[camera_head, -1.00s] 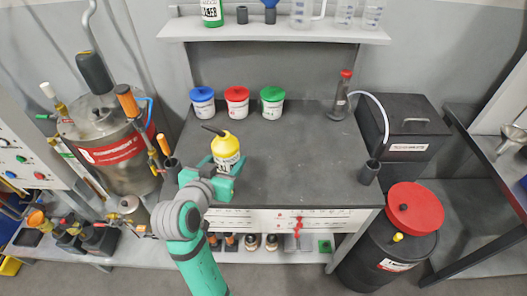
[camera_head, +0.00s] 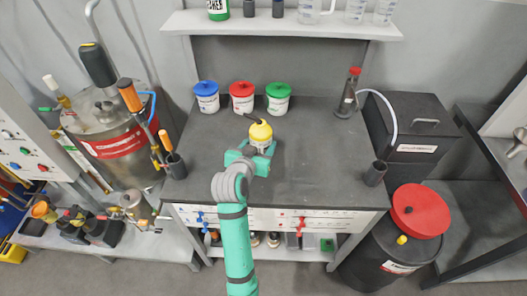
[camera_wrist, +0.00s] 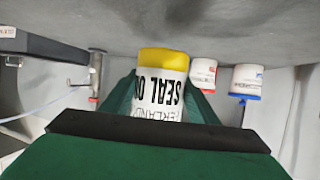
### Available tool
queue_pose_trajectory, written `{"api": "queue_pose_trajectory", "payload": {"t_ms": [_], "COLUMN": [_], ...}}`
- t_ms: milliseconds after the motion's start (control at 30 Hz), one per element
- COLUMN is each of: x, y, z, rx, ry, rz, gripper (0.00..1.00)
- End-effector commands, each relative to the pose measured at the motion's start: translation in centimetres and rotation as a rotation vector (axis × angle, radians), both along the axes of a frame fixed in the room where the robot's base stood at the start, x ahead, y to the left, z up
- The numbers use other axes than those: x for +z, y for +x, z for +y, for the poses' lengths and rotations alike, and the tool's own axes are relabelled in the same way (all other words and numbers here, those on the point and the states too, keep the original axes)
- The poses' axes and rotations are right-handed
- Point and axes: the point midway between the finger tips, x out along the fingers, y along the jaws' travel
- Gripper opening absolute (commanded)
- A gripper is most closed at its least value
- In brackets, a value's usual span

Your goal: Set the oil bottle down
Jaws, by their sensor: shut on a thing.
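The oil bottle (camera_head: 260,137) has a yellow top, a dark spout and a white label. In the head view it is over the dark workbench (camera_head: 315,165), in front of the green-lidded tub. My gripper (camera_head: 262,149) is shut on the bottle, with its green fingers on either side. In the wrist view the bottle (camera_wrist: 161,85) shows upside down between my fingers, with black lettering on its label. Its base is hidden by my gripper in the head view, so I cannot tell whether it touches the bench.
Tubs with blue (camera_head: 207,97), red (camera_head: 242,97) and green lids (camera_head: 279,98) stand behind the bottle. The bench's middle right is clear.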

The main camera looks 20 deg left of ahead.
Motion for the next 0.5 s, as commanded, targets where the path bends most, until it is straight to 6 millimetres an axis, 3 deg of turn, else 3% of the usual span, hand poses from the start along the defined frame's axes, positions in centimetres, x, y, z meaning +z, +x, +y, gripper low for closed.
{"api": "queue_pose_trajectory", "payload": {"t_ms": [300,500], "x": [-2.3,-4.6], "y": [1.7,1.6], "z": [-0.9,-0.7], "rx": [-0.006,-0.001], "ry": [-0.001,0.000], "rz": [0.000,-0.002], "gripper": [0.17,0.17]}}
